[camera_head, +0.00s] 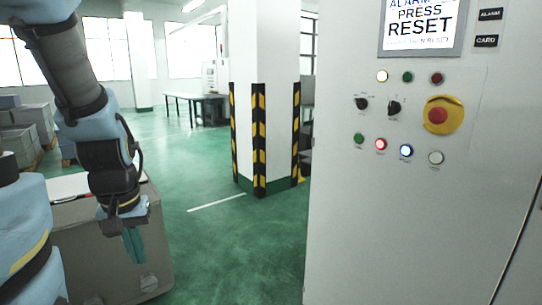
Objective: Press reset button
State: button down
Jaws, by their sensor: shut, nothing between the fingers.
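The control cabinet (410,220) fills the right side of the head view. A screen (418,28) at its top shows the words ALARM, PRESS RESET. Below it are a row of small lamps, two black knobs and a lower row of buttons: green (358,138), red lit (380,144), blue lit (406,150) and white (436,158). The small labels under the buttons are too small to read. My gripper (134,246) hangs at the left, pointing down, shut and empty, well apart from the cabinet.
A red emergency stop on a yellow plate (456,115) sits right of the knobs. A pillar with striped guards (259,140) stands left of the cabinet. A grey-brown box (165,235) is behind my gripper. Green floor between box and cabinet is clear.

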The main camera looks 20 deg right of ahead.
aim_at(405, 150)
jog(key=k+l+u, duration=0.1)
jog(key=u, duration=0.4)
jog(key=k+l+u, duration=0.35)
jog(key=k, duration=0.15)
jog(key=k+l+u, duration=0.3)
jog(key=k, duration=1)
jog(key=l+u, duration=0.05)
jog(key=l, duration=0.05)
